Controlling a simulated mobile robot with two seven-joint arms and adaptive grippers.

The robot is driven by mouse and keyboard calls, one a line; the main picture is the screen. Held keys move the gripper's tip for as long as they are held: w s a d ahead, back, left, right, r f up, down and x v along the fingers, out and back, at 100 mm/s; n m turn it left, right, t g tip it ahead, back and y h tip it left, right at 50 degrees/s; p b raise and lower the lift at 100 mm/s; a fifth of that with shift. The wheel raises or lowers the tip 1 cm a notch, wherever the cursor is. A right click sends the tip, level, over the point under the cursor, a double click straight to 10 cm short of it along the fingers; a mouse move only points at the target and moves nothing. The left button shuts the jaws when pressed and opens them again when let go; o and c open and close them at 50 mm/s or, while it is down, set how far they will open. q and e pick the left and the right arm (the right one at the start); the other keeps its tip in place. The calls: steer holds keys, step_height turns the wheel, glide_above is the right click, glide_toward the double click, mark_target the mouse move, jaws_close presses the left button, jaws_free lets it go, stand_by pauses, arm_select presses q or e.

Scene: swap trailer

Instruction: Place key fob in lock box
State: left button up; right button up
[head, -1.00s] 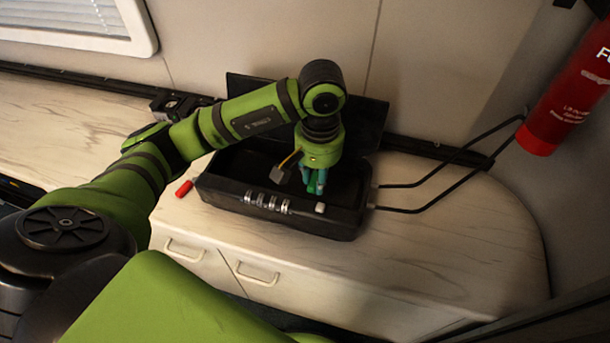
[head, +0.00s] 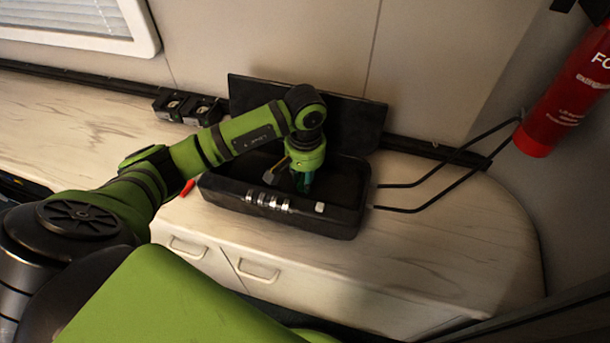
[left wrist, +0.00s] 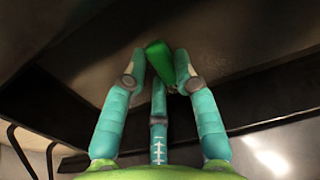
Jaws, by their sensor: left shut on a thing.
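The lock box (head: 335,222) is black, with silver dials on its front. It stands open on the counter with its lid (head: 350,115) raised at the back. My left gripper (head: 304,186) points down inside the box opening, and its fingertips are partly hidden by the front wall. In the left wrist view, the fingers of my left gripper (left wrist: 160,82) are closed around a green key fob (left wrist: 158,62), with the dark box interior beyond. I cannot tell whether the fob touches the floor of the box. My right gripper is out of view.
A red object (head: 187,187) lies left of the box, partly behind my arm. A black socket unit (head: 188,107) sits at the back wall. Two black bars stick out right of the box, near a red fire extinguisher (head: 570,95). The counter (head: 460,235) is clear at right.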

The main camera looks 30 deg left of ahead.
arm_select(q)
steer(key=shift+f, duration=0.2)
steer(key=o, duration=0.8)
steer(key=shift+o, duration=0.2)
steer(key=shift+r, duration=0.1)
steer(key=shift+r, duration=0.5)
step_height(320, 180, up, 11)
steer(key=b, duration=0.1)
steer(key=shift+r, duration=0.15)
